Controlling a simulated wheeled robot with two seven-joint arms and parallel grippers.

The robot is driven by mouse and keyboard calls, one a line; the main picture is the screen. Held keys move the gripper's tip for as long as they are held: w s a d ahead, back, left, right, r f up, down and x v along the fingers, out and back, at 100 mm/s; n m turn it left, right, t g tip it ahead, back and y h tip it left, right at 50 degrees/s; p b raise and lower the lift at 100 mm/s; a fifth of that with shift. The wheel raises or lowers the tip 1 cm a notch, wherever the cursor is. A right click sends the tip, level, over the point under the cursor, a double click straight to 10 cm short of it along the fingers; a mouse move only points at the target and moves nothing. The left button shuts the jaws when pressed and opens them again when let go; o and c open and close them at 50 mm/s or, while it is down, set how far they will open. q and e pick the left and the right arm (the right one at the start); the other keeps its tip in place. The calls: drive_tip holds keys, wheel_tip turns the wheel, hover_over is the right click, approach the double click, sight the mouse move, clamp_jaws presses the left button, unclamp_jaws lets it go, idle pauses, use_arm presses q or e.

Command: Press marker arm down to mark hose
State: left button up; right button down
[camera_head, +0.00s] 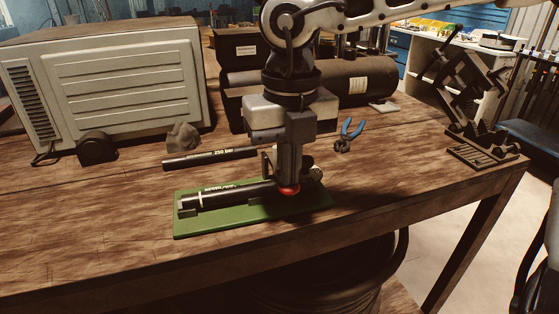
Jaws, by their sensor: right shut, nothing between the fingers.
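A black hose (230,196) lies along a green base plate (240,219) near the table's front, with a pale band near its left end. A marker arm with a red knob (289,190) is at the right part of the plate. My right gripper (290,180) points down from above, shut, with its fingertips at the red knob; it seems to touch the knob. The gripper hides most of the marker arm behind it. My left gripper is not in view.
A second black hose marked 250 bar (210,158) lies behind the plate. Blue-handled pliers (349,134), a grey rock-like lump (184,136), a large beige machine (115,85), a black cylinder machine (345,86) and a dark stand (480,110) surround it. The table front is clear.

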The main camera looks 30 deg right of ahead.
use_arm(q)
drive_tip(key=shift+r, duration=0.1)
use_arm(e)
drive_tip(key=shift+r, duration=0.1)
drive_tip(key=shift+r+p, duration=0.6)
drive_tip(key=shift+r, duration=0.05)
drive_tip(key=shift+r+p, duration=0.8)
drive_tip(key=shift+r, duration=0.55)
wheel_tip(320, 180, up, 2)
drive_tip(key=shift+p, duration=0.55)
use_arm(q)
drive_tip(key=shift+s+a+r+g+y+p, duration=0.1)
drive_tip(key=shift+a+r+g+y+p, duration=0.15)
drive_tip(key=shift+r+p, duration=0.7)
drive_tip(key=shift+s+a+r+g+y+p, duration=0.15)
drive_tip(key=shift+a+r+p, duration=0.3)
drive_tip(key=shift+p, duration=0.75)
use_arm(e)
wheel_tip(320, 180, up, 7)
drive_tip(key=shift+f, duration=0.1)
